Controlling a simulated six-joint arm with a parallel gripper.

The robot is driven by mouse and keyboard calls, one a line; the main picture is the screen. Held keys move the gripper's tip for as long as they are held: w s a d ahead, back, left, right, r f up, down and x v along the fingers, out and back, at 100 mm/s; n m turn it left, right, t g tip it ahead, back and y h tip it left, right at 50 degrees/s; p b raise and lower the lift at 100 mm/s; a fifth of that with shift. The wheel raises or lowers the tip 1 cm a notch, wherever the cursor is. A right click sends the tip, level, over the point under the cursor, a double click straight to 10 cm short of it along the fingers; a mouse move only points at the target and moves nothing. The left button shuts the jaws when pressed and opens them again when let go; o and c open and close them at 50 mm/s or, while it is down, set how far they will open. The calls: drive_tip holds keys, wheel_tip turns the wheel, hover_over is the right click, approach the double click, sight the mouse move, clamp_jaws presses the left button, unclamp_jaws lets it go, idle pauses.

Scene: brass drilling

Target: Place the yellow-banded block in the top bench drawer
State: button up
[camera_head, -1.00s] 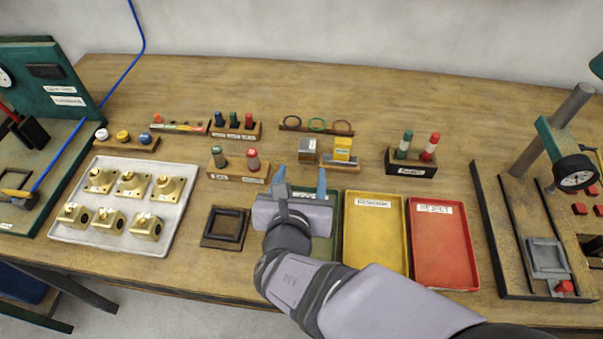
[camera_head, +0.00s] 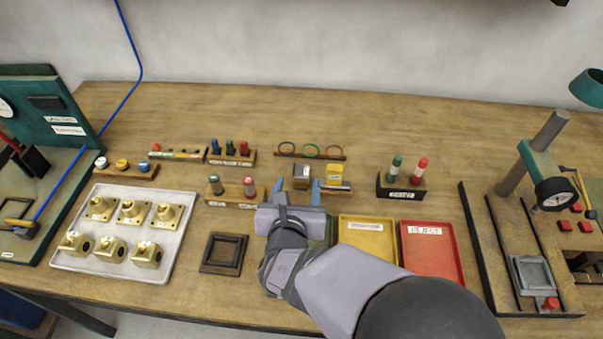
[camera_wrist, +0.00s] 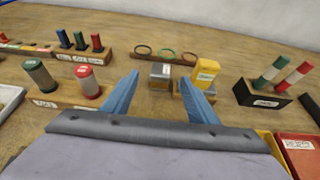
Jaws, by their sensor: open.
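A yellow block (camera_head: 335,172) stands upright on a low holder behind my gripper; it also shows in the wrist view (camera_wrist: 206,72), beyond the right fingertip. I cannot make out a separate band on it. A grey block (camera_head: 302,171) with a light label stands just left of it, and in the wrist view this grey block (camera_wrist: 160,72) is between the fingers but farther away. My gripper (camera_head: 297,188) is open and empty, its two blue fingers pointing at the blocks. No bench drawer can be seen.
Holders of green and red pegs stand left (camera_head: 237,198) and right (camera_head: 401,192) of the blocks. Yellow (camera_head: 368,238) and red (camera_head: 432,254) trays lie right of my gripper. A pale tray (camera_head: 75,258) of brass parts is at the left. The back of the bench is clear.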

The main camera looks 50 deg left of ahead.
sight(300, 176)
drive_tip(key=shift+p+x, duration=1.35)
drive_tip(key=shift+x, duration=2.2)
drive_tip(key=shift+d+f, duration=0.15)
drive_tip(key=shift+d, duration=0.05)
drive_tip(key=c, duration=1.3)
drive_tip(key=shift+a, duration=0.1)
clamp_jaws()
drive_tip(key=shift+r, duration=0.65)
wheel_tip(300, 176, up, 11)
drive_tip(key=shift+f, duration=0.15)
